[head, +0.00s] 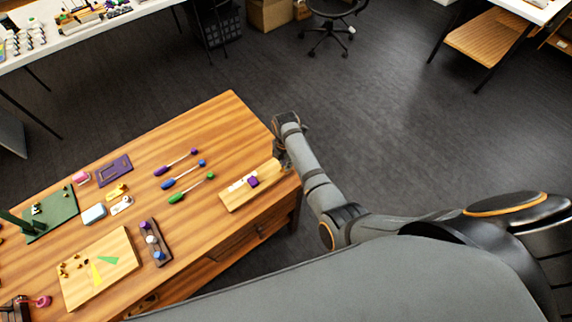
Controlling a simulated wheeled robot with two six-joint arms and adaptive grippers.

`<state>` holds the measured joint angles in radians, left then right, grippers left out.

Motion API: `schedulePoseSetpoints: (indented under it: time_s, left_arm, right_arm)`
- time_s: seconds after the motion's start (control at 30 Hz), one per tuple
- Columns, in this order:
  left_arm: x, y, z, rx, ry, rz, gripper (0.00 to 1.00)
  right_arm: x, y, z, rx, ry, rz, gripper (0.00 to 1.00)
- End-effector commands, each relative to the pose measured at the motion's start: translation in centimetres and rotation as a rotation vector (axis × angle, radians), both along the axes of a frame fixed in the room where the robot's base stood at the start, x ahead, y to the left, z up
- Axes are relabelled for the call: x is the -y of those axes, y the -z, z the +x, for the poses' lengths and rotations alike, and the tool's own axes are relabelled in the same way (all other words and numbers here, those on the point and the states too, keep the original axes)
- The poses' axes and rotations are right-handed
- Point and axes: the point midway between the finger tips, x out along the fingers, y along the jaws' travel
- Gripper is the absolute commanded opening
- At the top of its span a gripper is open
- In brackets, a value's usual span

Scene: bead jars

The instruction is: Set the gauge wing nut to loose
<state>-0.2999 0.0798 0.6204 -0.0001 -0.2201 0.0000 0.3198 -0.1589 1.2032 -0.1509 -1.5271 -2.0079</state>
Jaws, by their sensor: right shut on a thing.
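The gauge (231,200) is a pale wooden piece lying at the right end of the wooden table, with a purple block (253,181) on it. My right gripper (279,156) is at the gauge's far right end, its jaws shut on a small part there. That part is hidden by the fingers; from its place it seems to be the wing nut, whose setting I cannot read. My left gripper is not in view.
Blue, purple and green-ended sticks (184,174) lie left of the gauge. A dark rack (155,242) with several balls, a pale board (85,287) and a green base (52,217) are further left. Dark floor is free beyond the table's right edge.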

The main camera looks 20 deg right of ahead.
Motion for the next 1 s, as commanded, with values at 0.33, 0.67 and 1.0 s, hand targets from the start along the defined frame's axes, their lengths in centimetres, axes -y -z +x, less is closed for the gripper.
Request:
schedulePoseSetpoints:
  time_s: [0.33, 0.67, 1.0]
  left_arm:
    - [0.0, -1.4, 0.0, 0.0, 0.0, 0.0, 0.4]
    - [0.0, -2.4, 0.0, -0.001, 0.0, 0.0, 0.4]
    - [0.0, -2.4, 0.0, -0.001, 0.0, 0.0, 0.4]
  right_arm:
    - [0.0, -0.2, 0.0, -0.001, -0.139, 0.0, 0.0]
    - [0.0, -0.1, 0.0, -0.001, -0.274, 0.0, 0.0]
    - [0.0, 0.0, 0.0, -0.001, -0.292, 0.001, 0.0]
